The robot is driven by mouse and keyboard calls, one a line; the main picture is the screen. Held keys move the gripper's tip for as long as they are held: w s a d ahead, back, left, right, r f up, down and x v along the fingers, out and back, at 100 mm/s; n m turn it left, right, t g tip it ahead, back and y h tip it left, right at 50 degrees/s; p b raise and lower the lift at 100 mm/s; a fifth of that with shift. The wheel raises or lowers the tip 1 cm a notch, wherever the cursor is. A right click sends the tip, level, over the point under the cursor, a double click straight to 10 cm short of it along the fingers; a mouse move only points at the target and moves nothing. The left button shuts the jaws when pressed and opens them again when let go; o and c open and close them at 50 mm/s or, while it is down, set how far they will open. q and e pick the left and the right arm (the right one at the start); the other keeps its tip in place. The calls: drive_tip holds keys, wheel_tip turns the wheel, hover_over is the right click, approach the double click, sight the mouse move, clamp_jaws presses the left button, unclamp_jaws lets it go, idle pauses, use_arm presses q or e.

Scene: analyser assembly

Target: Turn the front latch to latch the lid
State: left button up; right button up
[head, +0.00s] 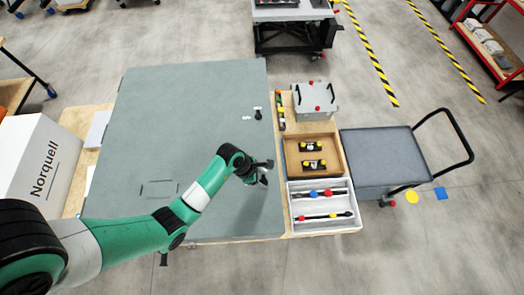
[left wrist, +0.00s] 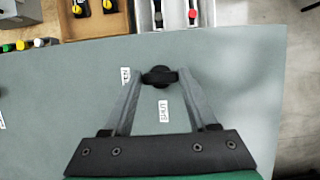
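The front latch (left wrist: 160,76) is a small black knob on the grey-green lid (head: 150,110). In the left wrist view it lies between the fingertips of my left gripper (left wrist: 161,78), its wide part across the gap. The fingers are spread, one on each side; I cannot tell whether they touch it. A white "SHUT" label (left wrist: 163,110) sits below the knob and another small label (left wrist: 125,75) to its left. In the head view my left gripper (head: 264,173) is over the lid's right part and hides this latch. My right gripper is not in view.
A second black latch (head: 258,115) with white labels is farther back on the lid. To the right are a wooden tray (head: 288,156), a white tray (head: 325,229), a grey box (head: 315,98) and a cart (head: 375,157). The lid's left part is clear.

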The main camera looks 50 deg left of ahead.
use_arm(q)
drive_tip(key=c, duration=0.8)
